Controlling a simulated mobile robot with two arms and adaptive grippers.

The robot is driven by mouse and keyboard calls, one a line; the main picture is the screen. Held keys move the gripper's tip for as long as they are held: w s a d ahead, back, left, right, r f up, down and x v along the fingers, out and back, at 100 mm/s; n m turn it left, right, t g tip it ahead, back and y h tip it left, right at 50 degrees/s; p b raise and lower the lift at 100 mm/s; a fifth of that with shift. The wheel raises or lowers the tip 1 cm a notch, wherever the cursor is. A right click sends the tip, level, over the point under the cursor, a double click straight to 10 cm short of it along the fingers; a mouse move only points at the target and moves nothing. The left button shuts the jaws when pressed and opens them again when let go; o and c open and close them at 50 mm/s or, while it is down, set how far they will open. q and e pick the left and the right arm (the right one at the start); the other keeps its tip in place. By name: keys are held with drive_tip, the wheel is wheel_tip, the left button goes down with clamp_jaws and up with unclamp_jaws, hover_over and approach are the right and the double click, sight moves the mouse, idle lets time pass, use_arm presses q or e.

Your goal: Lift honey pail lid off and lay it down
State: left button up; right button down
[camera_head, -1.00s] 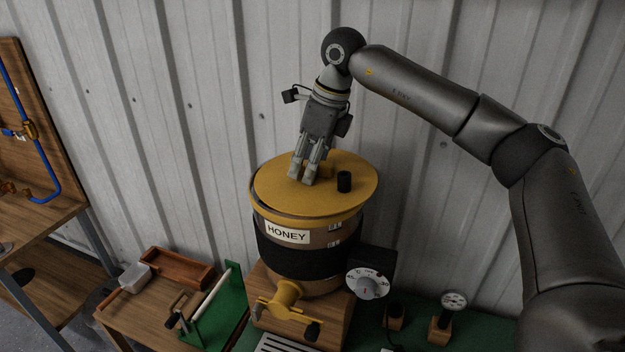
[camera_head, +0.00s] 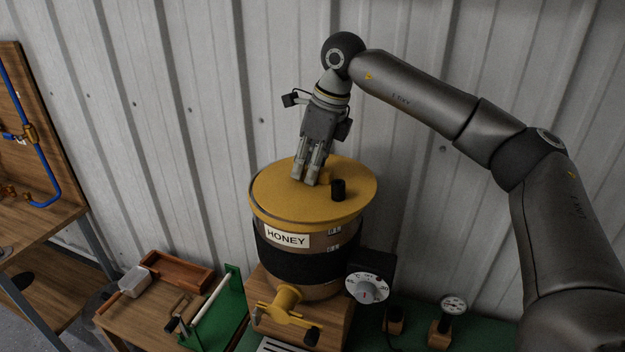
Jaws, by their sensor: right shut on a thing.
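The honey pail (camera_head: 345,243) stands on a wooden block, with a HONEY label and a dark band around it. Its yellow lid (camera_head: 290,205) sits on the top and looks slightly tilted, with its right side overhanging the pail's wall. A short black cylinder (camera_head: 338,190) stands up from the lid. My right gripper (camera_head: 307,182) points down at the back of the lid, shut on the lid's handle; the fingers mostly hide the grip. My left gripper is not in view.
A yellow tap (camera_head: 287,300) juts from the pail's front, and a dial (camera_head: 366,289) is at its right. A gauge (camera_head: 453,307) stands farther right.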

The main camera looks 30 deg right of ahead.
drive_tip(key=shift+w+r+p, duration=0.1)
drive_tip(key=shift+r+p, duration=2.5)
drive_tip(key=shift+r, duration=0.8)
drive_tip(key=shift+f, duration=0.1)
